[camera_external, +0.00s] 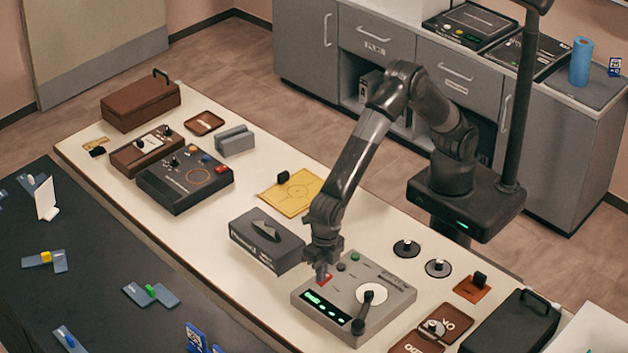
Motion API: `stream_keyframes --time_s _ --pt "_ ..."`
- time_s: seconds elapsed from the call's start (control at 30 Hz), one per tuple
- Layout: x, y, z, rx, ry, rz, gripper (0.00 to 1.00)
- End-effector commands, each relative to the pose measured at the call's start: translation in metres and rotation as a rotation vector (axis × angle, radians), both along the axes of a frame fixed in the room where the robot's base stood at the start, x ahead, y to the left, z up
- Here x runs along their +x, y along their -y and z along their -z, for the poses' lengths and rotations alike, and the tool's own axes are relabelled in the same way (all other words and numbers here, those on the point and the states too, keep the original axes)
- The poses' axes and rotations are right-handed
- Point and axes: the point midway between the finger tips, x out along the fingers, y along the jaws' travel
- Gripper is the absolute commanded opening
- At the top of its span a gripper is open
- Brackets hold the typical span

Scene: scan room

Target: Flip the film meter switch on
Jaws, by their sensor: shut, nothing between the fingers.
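A grey box-shaped device (384,322) with a lit green display (326,306) stands on the white table. It carries a round white dial (371,294), a black lever (361,318) and small round buttons. I take it for the film meter, but its label is too small to read. A small red part (326,280) shows near its back left edge, and it may be the switch; its position cannot be made out. My gripper (321,276) is shut and empty, pointing down right at this red part. I cannot tell whether it touches it, as the fingers partly hide it.
A dark grey box (268,240) stands close left of my gripper. A yellow plate (292,192) lies behind it. Two dark discs (406,248) and an orange plate (472,289) lie to the right. A black control box (185,180) stands further left. A black case (511,325) is at front right.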

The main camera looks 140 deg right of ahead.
Motion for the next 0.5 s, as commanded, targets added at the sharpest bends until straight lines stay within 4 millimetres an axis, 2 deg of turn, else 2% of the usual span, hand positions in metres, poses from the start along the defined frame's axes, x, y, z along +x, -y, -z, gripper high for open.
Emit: stream_keyframes --time_s 0.5 --pt "-0.016 0.000 0.001 -0.001 -0.008 0.000 0.00"
